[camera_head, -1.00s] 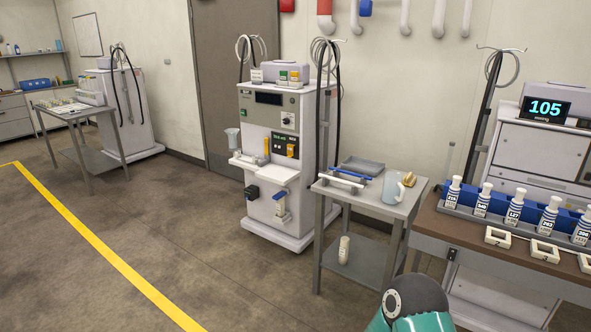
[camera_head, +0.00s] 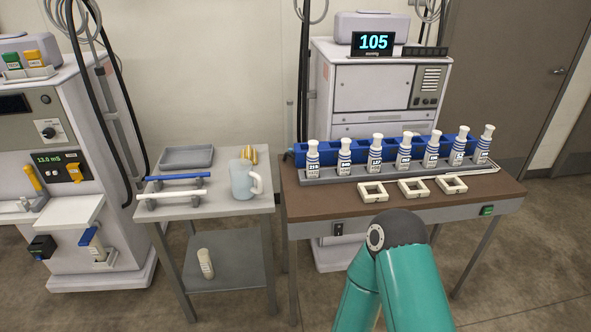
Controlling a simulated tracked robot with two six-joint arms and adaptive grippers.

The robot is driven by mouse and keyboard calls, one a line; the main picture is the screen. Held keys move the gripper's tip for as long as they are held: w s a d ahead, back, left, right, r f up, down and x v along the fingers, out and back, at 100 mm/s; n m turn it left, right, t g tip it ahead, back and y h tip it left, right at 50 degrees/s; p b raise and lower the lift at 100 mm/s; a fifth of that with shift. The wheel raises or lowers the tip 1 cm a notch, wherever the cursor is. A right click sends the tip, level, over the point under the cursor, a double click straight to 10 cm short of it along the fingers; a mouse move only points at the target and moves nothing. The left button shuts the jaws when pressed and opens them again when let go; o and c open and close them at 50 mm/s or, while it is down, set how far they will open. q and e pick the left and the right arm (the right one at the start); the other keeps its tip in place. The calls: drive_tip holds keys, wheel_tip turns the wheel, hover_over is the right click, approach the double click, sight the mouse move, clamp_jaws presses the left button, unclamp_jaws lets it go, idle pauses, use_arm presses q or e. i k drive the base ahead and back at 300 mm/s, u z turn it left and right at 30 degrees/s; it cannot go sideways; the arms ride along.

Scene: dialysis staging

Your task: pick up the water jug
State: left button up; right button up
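The water jug (camera_head: 242,181) is a pale blue, translucent jug with a handle on its right side. It stands upright near the right edge of the small grey side table (camera_head: 219,207). My teal arm comes up from the bottom, right of the jug and in front of the brown bench. Neither gripper shows, so I cannot see whether they hold anything.
On the side table lie a grey tray (camera_head: 187,157), a blue-handled bar (camera_head: 178,178), a white bar (camera_head: 171,195) and a yellowish item (camera_head: 250,153) behind the jug. The brown bench (camera_head: 330,200) at right holds several labelled bottles and white square frames (camera_head: 373,192). A machine (camera_head: 60,200) stands left.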

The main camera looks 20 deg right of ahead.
sight(242, 175)
drive_tip(key=z, duration=0.45)
drive_tip(key=i, duration=1.15)
drive_tip(key=z, duration=0.5)
drive_tip(key=k, duration=0.7)
drive_tip(key=z, duration=0.25)
drive_tip(key=i, duration=0.75)
drive_tip(key=u, duration=0.15)
